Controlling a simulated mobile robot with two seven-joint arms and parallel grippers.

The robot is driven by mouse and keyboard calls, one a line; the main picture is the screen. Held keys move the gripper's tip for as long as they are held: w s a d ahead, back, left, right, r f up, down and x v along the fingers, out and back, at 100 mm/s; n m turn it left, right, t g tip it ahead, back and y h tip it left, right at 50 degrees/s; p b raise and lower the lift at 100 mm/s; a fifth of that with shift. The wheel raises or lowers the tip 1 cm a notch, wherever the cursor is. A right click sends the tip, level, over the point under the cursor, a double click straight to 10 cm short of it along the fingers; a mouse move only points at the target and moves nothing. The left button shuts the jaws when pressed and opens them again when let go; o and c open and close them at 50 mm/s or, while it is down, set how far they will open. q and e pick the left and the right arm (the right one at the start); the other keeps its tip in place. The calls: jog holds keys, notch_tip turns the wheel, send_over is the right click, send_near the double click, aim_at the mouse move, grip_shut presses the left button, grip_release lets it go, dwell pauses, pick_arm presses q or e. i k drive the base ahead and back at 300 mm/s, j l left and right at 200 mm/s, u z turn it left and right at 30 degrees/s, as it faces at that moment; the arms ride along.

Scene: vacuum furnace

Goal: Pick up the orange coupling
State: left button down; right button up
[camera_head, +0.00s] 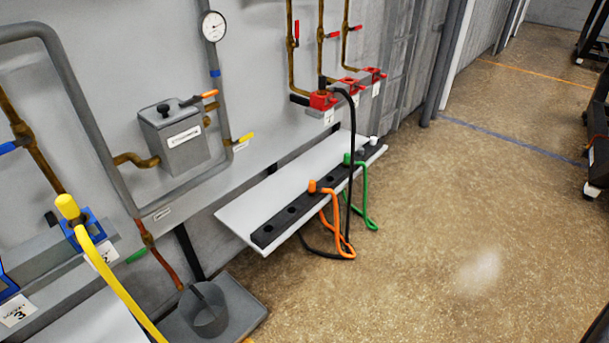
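The orange coupling (312,186) stands upright in a black rack strip (290,218) on a light grey shelf (247,212). An orange hose (335,215) runs from it over the shelf's front edge and loops below. A green coupling (347,159) stands further along the same strip, with a green hose (364,190) hanging down. Neither of my grippers shows in this view.
A black hose (352,125) hangs from a red wall block (322,100) and passes in front of the shelf near the orange hose. A yellow coupling (67,206) with hose sits at left.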

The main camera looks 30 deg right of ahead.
aim_at(312, 189)
jog(key=i+l+u, duration=0.1)
jog(key=l, duration=0.25)
jog(key=i+l, duration=0.3)
jog(key=i+l+u, duration=0.15)
jog(key=l, duration=0.2)
jog(key=i+l+u, duration=0.1)
jog(key=i+l, duration=0.15)
jog(key=l, duration=0.15)
jog(key=i+l+u, duration=0.1)
jog(key=l, duration=0.25)
jog(key=i, duration=0.05)
